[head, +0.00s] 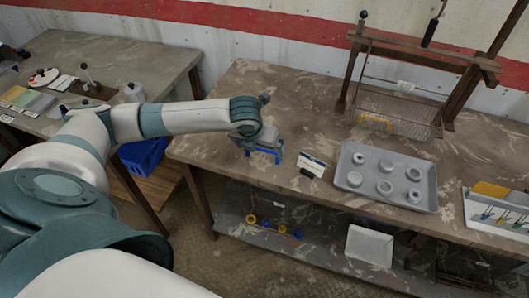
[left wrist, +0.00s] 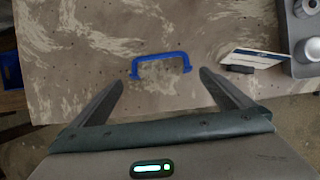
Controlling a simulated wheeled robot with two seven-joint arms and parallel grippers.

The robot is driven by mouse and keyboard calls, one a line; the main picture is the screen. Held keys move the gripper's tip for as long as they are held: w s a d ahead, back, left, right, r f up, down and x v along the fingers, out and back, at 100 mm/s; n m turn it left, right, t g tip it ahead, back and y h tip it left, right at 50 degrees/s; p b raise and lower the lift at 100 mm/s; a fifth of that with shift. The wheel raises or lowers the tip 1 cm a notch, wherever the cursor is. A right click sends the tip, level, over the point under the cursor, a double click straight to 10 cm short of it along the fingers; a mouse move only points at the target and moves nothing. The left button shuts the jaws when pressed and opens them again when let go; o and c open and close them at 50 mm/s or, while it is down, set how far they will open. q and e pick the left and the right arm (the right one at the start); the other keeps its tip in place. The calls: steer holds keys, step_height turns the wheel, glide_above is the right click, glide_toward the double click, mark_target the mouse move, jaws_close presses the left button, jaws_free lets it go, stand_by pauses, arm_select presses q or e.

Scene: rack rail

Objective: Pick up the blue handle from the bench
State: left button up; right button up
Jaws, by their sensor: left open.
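The blue handle (left wrist: 160,57) is a U-shaped bar lying on the bench (head: 320,125). It shows whole in the left wrist view. In the head view the handle (head: 264,155) is partly covered by my left gripper. My left gripper (left wrist: 160,78) is open and empty, with its two fingers spread to either side of the handle's width. In the wrist view the handle lies just beyond the fingertips. I cannot tell the exact height of the fingers above it. My right gripper is not in view.
A white card with a black block (head: 311,164) lies right of the handle. Further right is a grey tray (head: 350,184) with several ring-shaped parts. A wire basket (head: 400,108) hangs on a wooden frame behind. Bare bench lies left of and behind the handle.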

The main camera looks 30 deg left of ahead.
arm_select(q)
steer(key=p+x, duration=0.1)
steer(key=x, duration=0.2)
steer(key=shift+w+r, duration=0.15)
steer(key=shift+w, duration=0.05)
steer(key=shift+w+f+p, duration=0.25)
steer(key=shift+f+p, duration=0.1)
steer(key=shift+f, duration=0.3)
steer(key=c, duration=0.8)
